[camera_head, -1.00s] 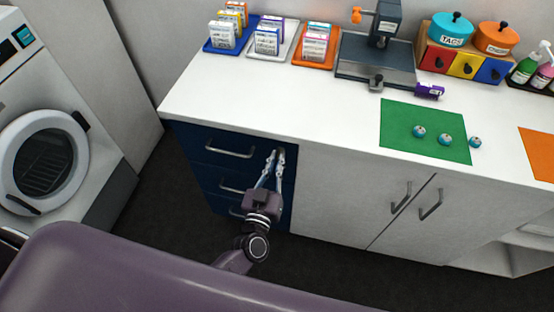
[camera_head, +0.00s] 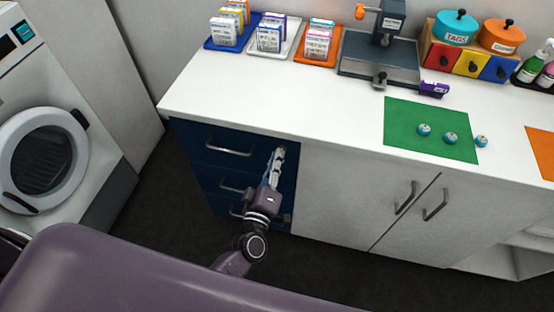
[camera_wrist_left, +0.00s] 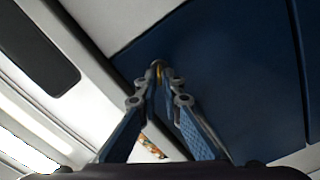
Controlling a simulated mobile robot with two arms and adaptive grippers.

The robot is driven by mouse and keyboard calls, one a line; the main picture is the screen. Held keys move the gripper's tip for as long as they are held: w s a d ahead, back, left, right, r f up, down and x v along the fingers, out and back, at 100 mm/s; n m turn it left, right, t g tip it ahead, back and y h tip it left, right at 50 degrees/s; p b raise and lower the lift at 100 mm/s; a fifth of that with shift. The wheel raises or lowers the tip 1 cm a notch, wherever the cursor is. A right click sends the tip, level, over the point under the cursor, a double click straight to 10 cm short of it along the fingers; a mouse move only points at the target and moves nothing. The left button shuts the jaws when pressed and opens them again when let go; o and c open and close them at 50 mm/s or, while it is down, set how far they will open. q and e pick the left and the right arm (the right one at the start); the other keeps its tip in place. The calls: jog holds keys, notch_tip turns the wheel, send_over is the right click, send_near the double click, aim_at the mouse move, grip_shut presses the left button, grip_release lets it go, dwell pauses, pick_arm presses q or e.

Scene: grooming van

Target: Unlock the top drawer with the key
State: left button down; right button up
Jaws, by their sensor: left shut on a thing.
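The top drawer (camera_head: 200,137) is the uppermost dark blue front at the left end of the counter, and it is closed. It has a metal bar handle (camera_head: 229,152). My left gripper (camera_head: 278,153) is at the drawer's upper right corner with its fingers together. My right gripper is not in view.
More blue drawers (camera_head: 207,183) are below, and grey cupboard doors (camera_head: 345,195) stand to the right. The white counter (camera_head: 300,115) bears trays, a green mat (camera_head: 405,120) with small balls, and a purple item (camera_head: 434,89). A washing machine (camera_head: 50,150) stands at left.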

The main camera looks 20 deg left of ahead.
pick_arm(q)
jog(key=n+b, duration=0.1)
jog(key=n, duration=0.2)
jog(key=n+b, duration=0.1)
jog(key=n, duration=0.2)
jog(key=shift+a+f, duration=0.1)
jog(key=shift+f, duration=0.1)
dwell(0.4)
jog(key=c, duration=2.1)
grip_release()
jog(key=s, duration=1.2)
